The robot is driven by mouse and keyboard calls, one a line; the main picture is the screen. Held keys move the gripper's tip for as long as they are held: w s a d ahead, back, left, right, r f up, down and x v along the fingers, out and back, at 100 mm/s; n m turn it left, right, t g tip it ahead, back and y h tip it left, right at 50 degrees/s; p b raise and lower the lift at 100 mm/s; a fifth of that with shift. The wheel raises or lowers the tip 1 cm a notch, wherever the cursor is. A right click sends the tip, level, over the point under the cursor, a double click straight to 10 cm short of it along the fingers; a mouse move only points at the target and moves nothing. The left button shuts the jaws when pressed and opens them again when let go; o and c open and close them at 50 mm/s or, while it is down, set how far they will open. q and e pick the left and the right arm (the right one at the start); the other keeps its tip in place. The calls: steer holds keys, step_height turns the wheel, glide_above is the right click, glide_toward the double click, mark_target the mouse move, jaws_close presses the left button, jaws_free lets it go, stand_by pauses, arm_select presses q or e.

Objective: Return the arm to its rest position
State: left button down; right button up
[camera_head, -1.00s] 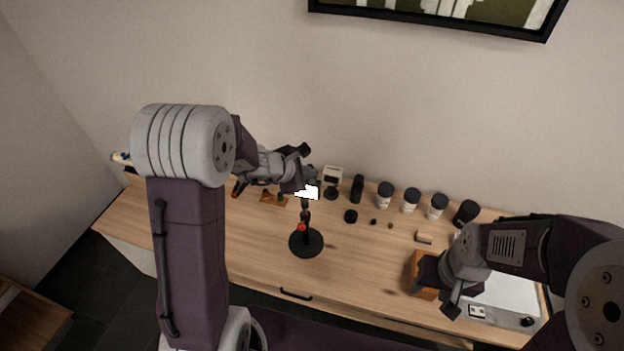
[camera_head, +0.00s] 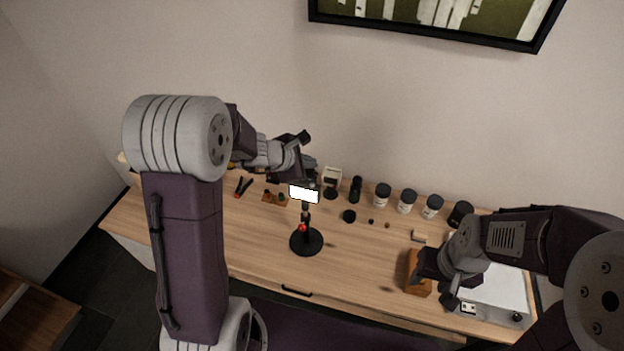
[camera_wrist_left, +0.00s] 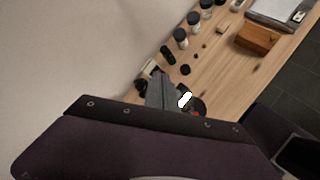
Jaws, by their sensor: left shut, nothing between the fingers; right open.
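My left arm reaches over the table from the left, and its gripper (camera_head: 312,172) is shut and empty. It is high up, behind and just above a small tripod (camera_head: 306,241) with a round black base, a red knob and a bright white panel (camera_head: 304,194) on top. In the left wrist view my left gripper (camera_wrist_left: 160,92) points towards the tripod's white panel (camera_wrist_left: 185,100); I cannot tell the exact gap. My right gripper (camera_head: 437,284) is open and empty, beside a brown wooden block (camera_head: 416,277) at the table's right.
The wooden table (camera_head: 352,262) holds a row of dark-lidded jars (camera_head: 406,202) along the back and a black cylinder (camera_head: 356,189). Orange-handled pliers (camera_head: 243,187) lie at the left. The front middle is clear.

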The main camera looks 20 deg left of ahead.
arm_select(q)
steer(key=shift+f, duration=0.15)
steer(key=shift+m+h, duration=0.3)
steer(key=shift+m, duration=0.2)
steer(key=f+b, duration=0.1)
steer(key=b, duration=0.1)
steer(key=d+f+b, duration=0.1)
steer(key=b, duration=0.1)
steer(key=d+f+b, duration=0.1)
steer(key=f+b, duration=0.1)
steer(key=shift+s+d, duration=0.1)
steer(key=shift+s, duration=0.1)
steer(key=s+d+f+m+g+b, duration=0.3)
steer(key=s+d+f+m+b, duration=0.1)
steer(key=s+f+m+b, duration=0.55)
steer(key=s+a+f+m+g+y, duration=0.2)
steer(key=s+a+f+m, duration=0.1)
steer(key=s+a+m, duration=0.1)
steer(key=s+a+f+m+g+y, duration=0.2)
steer(key=s+a+f+m, duration=0.2)
steer(key=s+m, duration=0.3)
steer(key=s, duration=0.2)
steer(key=shift+s+a+f, duration=0.15)
steer(key=shift+s+f, duration=0.1)
steer(key=shift+s, duration=0.05)
